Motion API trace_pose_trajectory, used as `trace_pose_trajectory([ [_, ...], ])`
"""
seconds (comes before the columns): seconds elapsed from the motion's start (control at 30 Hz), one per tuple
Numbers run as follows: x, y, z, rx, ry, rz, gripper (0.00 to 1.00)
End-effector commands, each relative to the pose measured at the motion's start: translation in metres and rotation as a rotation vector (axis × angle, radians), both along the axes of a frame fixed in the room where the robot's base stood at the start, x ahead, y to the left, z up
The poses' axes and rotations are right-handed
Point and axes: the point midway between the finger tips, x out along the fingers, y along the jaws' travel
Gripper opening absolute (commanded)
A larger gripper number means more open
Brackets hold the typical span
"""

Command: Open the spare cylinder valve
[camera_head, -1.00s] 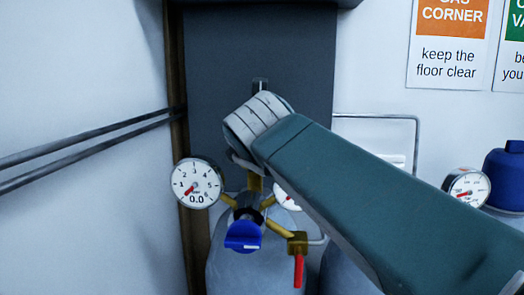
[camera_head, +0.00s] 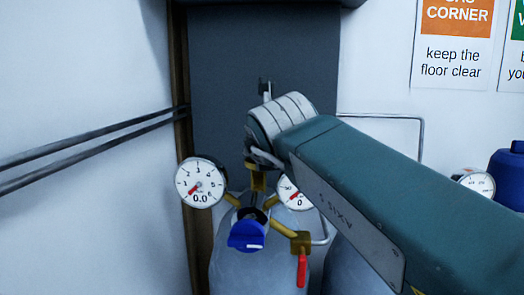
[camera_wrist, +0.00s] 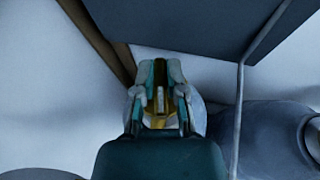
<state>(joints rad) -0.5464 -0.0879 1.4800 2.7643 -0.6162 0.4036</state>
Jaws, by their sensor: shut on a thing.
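A grey gas cylinder (camera_head: 240,270) stands at the lower middle of the head view. Its brass valve (camera_head: 258,181) is on top and carries a regulator with a blue knob (camera_head: 246,235). My gripper (camera_head: 258,160) is over the valve top, mostly hidden by my wrist there. In the wrist view, my gripper (camera_wrist: 160,92) is shut around the brass valve's top (camera_wrist: 158,116); the gripped part is largely covered. The left gauge (camera_head: 201,183) reads 0.0.
A red-handled outlet valve (camera_head: 301,262) hangs right of the knob. A dark panel (camera_head: 250,60) stands behind. A second cylinder (camera_head: 350,272), a blue cap (camera_head: 508,172) and another gauge (camera_head: 477,184) are to the right. Pipes (camera_head: 90,140) run along the left wall.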

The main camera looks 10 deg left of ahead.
Motion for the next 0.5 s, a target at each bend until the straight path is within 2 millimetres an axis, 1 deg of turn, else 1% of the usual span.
trace_pose_trajectory([
  [0.33,0.0001,0.0008,-0.0008,0.002,0.000,0.009,0.00],
  [0.37,0.0001,0.0008,-0.0008,0.001,0.000,0.009,0.24],
  [0.4,0.0001,0.0008,-0.0008,0.001,0.000,0.009,0.42],
  [0.43,0.0000,0.0007,-0.0007,0.001,0.000,0.009,0.50],
  [0.5,0.0001,0.0005,-0.0005,0.000,0.000,0.009,0.50],
])
